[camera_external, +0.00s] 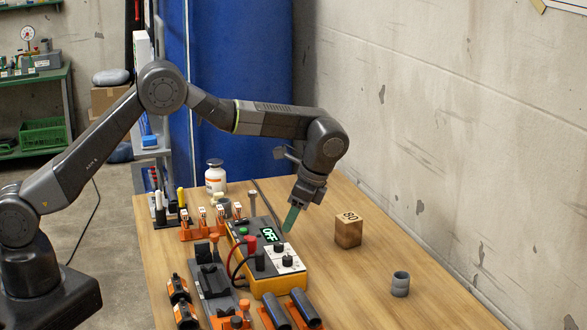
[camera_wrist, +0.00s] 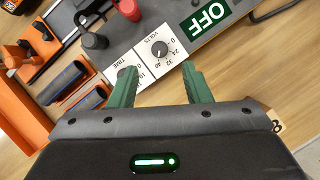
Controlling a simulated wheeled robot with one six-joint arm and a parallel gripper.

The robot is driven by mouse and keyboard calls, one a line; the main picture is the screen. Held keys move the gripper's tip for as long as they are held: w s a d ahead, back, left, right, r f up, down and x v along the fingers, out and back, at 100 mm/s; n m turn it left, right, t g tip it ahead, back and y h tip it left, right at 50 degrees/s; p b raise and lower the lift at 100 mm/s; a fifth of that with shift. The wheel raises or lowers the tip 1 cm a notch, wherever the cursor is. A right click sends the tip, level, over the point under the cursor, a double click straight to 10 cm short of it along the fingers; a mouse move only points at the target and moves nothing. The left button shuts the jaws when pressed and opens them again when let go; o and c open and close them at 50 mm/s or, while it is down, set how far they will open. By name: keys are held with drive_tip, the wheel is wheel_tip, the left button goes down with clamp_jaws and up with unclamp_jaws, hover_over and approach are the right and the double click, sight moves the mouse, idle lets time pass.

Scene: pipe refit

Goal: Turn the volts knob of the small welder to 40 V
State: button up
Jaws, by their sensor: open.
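The small welder (camera_external: 264,281) stands on the wooden table, a yellow case with a grey top and a display (camera_external: 269,233) reading OFF. Its black volts knob (camera_wrist: 159,48) sits on a white scale plate marked with numbers including 24, 32 and 40; the pointer's setting is too small to read. The volts knob also shows in the external view (camera_external: 279,248). My gripper (camera_wrist: 158,68) is open and empty, its green fingers apart on either side of the volts dial in the wrist view. In the external view my gripper (camera_external: 291,220) hangs above the welder's right side, apart from the knob.
The time dial (camera_wrist: 121,74) is partly hidden by the left finger. Red and black plugs (camera_external: 250,245) stand on the welder. A wooden block (camera_external: 348,231) and a grey pipe fitting (camera_external: 400,284) stand right. Orange racks and clamps (camera_external: 215,288) crowd the left.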

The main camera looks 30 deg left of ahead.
sight(280, 243)
drive_tip(key=v, duration=0.6)
drive_tip(key=shift+d+r, duration=0.25)
drive_tip(key=shift+r, duration=0.1)
drive_tip(key=shift+f, duration=0.1)
drive_tip(key=p+x, duration=0.1)
drive_tip(key=x, duration=1.2)
drive_tip(key=shift+a+f, duration=0.25)
drive_tip(key=shift+a, duration=0.05)
